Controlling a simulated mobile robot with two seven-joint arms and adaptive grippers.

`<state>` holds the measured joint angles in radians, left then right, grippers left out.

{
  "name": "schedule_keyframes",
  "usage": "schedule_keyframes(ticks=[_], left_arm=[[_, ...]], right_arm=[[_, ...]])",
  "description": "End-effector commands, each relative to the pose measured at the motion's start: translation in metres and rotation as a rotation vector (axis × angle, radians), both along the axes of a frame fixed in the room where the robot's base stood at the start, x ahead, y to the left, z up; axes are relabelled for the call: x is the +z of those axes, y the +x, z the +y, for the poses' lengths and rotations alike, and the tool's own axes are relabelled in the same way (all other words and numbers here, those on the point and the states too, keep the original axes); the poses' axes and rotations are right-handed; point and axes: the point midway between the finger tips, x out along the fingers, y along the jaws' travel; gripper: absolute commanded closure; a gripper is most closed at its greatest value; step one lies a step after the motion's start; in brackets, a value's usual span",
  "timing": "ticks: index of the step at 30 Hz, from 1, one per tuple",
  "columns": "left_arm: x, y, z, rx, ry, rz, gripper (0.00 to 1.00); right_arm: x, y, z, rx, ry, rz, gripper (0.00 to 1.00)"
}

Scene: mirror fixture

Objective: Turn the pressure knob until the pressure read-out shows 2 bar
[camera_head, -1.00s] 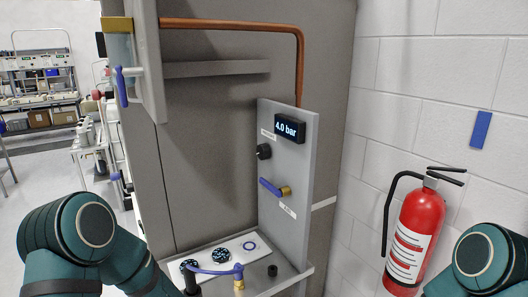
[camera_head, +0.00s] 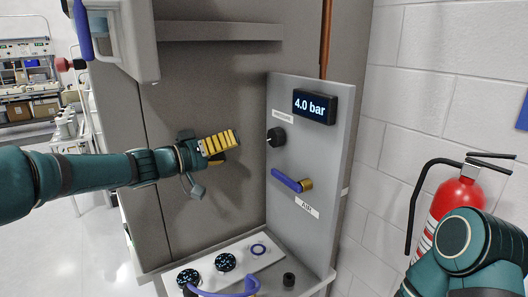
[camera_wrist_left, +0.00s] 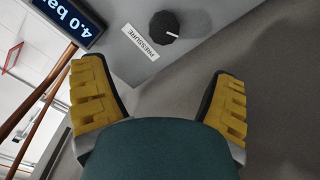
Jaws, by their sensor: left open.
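The pressure knob (camera_head: 276,137) is black and sits on the upright grey panel (camera_head: 283,226). It also shows in the left wrist view (camera_wrist_left: 165,25), beside a white label reading PRESSURE (camera_wrist_left: 140,43). The read-out (camera_head: 313,106) above it to the right shows 4.0 bar. My left gripper (camera_head: 236,142) has yellow pads and is to the left of the knob, apart from it. In the left wrist view its two fingers (camera_wrist_left: 158,100) are wide apart with nothing between them. My right arm shows at the lower right; its gripper is out of the frame.
A blue-handled AIR valve (camera_head: 291,182) juts from the panel below the knob. A white plate with black dials (camera_head: 225,262) and a blue lever (camera_head: 228,293) lie lower down. A grey shelf (camera_head: 218,31) is above. A red extinguisher (camera_head: 456,198) hangs at the right.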

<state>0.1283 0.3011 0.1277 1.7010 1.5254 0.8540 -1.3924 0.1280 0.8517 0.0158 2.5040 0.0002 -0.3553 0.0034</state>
Motion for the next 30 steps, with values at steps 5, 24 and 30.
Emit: schedule_keyframes(ticks=[5,24,30], left_arm=[[-0.011,0.0,-0.002,-0.001,0.0,-0.002,0.14],[-0.01,0.061,-0.086,-0.003,0.0,0.001,0.14],[-0.01,0.076,-0.105,-0.001,0.001,0.002,0.14]], right_arm=[[-0.011,-0.002,0.0,0.004,0.0,0.005,0.5],[0.003,-0.004,0.001,0.005,0.002,0.011,0.5],[0.007,-0.005,0.001,0.006,0.003,0.013,0.5]])
